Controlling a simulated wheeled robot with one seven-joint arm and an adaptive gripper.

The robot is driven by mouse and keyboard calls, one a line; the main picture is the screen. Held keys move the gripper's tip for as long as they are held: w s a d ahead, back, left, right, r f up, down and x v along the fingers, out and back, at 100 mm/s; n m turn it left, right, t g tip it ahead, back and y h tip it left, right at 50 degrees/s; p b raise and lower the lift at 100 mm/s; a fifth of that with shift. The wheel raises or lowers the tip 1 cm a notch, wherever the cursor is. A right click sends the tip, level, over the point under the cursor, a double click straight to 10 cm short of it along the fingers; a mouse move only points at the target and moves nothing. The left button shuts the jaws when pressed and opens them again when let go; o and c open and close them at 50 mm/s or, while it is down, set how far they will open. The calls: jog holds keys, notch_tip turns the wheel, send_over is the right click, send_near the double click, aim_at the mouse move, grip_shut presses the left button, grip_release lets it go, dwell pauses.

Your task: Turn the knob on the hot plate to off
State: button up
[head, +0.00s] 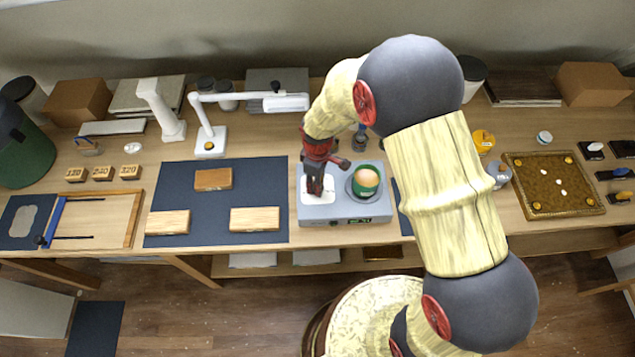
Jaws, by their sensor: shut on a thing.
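The hot plate (345,212) is a grey-blue box near the front edge of the wooden table, with a small display and dark controls on its front face. A white panel (327,203) covers the left part of its top. A green pot with orange-tan contents (366,180) stands on the round plate at the right of its top. My gripper (315,190), red and black, points down onto the white panel. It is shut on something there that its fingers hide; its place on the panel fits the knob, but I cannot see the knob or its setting.
A dark blue mat (270,187) with several wooden blocks lies left of the hot plate. A small blue-topped bottle (360,138) stands close behind it. My arm crosses the table to the right and hides part of it. A brown game board (553,205) lies further right.

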jog(key=n, duration=0.4)
jog(key=shift+n, duration=0.4)
dwell(0.4)
jog(key=o, duration=1.1)
jog(key=shift+o, duration=0.2)
jog(key=shift+r, duration=0.15)
notch_tip(320, 180, up, 12)
